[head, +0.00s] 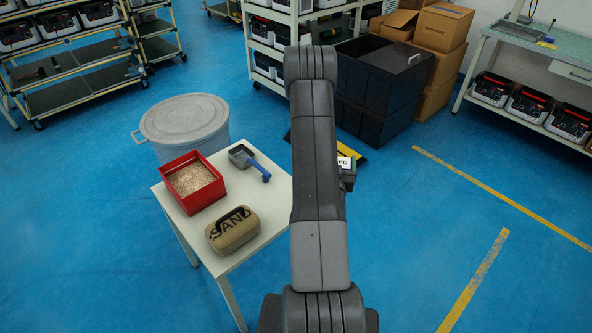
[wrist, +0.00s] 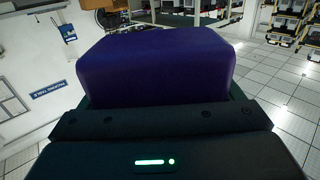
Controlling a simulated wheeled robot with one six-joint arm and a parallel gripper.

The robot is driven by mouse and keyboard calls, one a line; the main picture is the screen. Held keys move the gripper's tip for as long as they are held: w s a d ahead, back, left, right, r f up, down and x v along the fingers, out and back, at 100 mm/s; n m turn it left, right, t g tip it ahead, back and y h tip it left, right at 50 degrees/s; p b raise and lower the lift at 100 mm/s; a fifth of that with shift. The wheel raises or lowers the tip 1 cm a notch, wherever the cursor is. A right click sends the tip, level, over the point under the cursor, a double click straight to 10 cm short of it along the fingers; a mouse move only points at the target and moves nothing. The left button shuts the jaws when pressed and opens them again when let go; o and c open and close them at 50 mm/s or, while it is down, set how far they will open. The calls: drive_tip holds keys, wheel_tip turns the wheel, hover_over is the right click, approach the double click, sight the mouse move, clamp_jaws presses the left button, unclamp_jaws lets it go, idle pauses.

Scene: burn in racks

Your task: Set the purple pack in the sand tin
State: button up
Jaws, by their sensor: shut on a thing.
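The purple pack (wrist: 155,66) fills the upper middle of the wrist view, held in my gripper (wrist: 160,118). The gripper's dark body crosses the bottom of that view, and its fingertips are hidden by the pack. In the head view my arm hides most of the gripper and the purple pack does not show. The sand tin (head: 218,196) is a red, square, open-topped box with pale sand inside. It stands on the small cream table, left of my arm and apart from it. No purple pack is in it.
The table (head: 268,211) also bears a tan bag marked SAND (head: 234,231) and a grey scoop with a blue handle (head: 247,160). A grey lidded bin (head: 186,125) stands behind it. Black crates (head: 381,82) and cartons stand at the back.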

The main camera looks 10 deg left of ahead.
drive_tip(key=a+f+n+g+y+b, duration=0.3)
drive_tip(key=a+n+y+b, duration=0.2)
drive_tip(key=b, duration=0.8)
drive_tip(key=a+f+n+g+y+b, duration=0.3)
drive_tip(key=a+y+b, duration=0.5)
drive_tip(key=a+b, duration=0.3)
drive_tip(key=n+g+b, duration=0.1)
drive_tip(key=n+b, duration=0.1)
drive_tip(key=b, duration=0.1)
drive_tip(key=shift+s+a+y, duration=0.15)
drive_tip(key=shift+a+y, duration=0.25)
drive_tip(key=shift+f+b, duration=1.85)
drive_tip(key=shift+f, duration=3)
drive_tip(key=shift+f, duration=0.1)
